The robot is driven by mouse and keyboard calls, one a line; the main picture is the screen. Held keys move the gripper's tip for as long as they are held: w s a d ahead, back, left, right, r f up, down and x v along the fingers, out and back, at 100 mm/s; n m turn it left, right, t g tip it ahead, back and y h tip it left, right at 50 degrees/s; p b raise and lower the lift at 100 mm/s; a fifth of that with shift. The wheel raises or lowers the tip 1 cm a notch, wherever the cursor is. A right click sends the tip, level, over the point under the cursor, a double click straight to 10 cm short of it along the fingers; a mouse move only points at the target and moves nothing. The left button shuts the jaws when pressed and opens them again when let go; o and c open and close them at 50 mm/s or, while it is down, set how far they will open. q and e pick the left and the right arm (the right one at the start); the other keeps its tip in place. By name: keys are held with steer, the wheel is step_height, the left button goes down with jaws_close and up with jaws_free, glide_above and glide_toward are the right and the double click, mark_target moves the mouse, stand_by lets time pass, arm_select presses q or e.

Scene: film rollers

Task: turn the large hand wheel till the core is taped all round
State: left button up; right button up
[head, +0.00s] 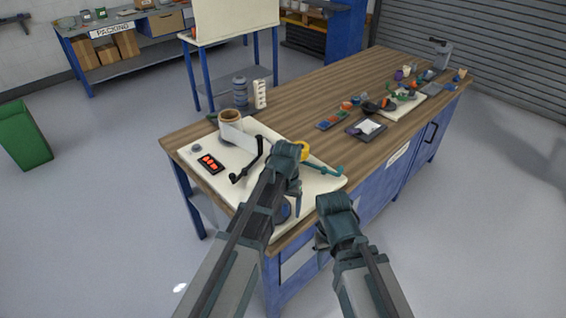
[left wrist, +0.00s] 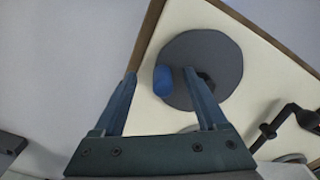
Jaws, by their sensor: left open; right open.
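The large hand wheel is a dark grey disc (left wrist: 215,55) with a blue knob (left wrist: 162,80) on its left side, seen in the left wrist view. My left gripper (left wrist: 160,74) is open, with the blue knob between its fingertips in the picture; I cannot tell whether they touch it. In the head view my left arm hides most of the wheel. A brown core (head: 230,115) with a white film strip stands at the back left of the cream board (head: 186,158). My right gripper (head: 320,240) is open and empty beside the table's front edge.
A black crank (head: 248,163), a red-lit display (head: 211,162) and a teal handle (head: 325,169) are on the board. A dark tray (head: 366,127) and several small objects lie farther along the wooden table (head: 320,90).

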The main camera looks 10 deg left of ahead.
arm_select(q)
steer(key=shift+a+r, duration=0.1)
steer(key=shift+a, duration=0.2)
steer(key=shift+c, duration=0.4)
steer(key=shift+o, duration=0.6)
step_height(320, 180, up, 3)
steer(key=p, duration=0.3)
steer(key=shift+w, duration=0.1)
step_height(320, 180, up, 4)
steer(key=p, duration=0.4)
steer(key=shift+d, duration=0.1)
steer(key=s+d+m+y, duration=0.1)
steer(key=s+d+m, duration=0.1)
steer(key=s, duration=1.4)
steer(key=shift+s+d, duration=0.2)
steer(key=shift+d, duration=0.15)
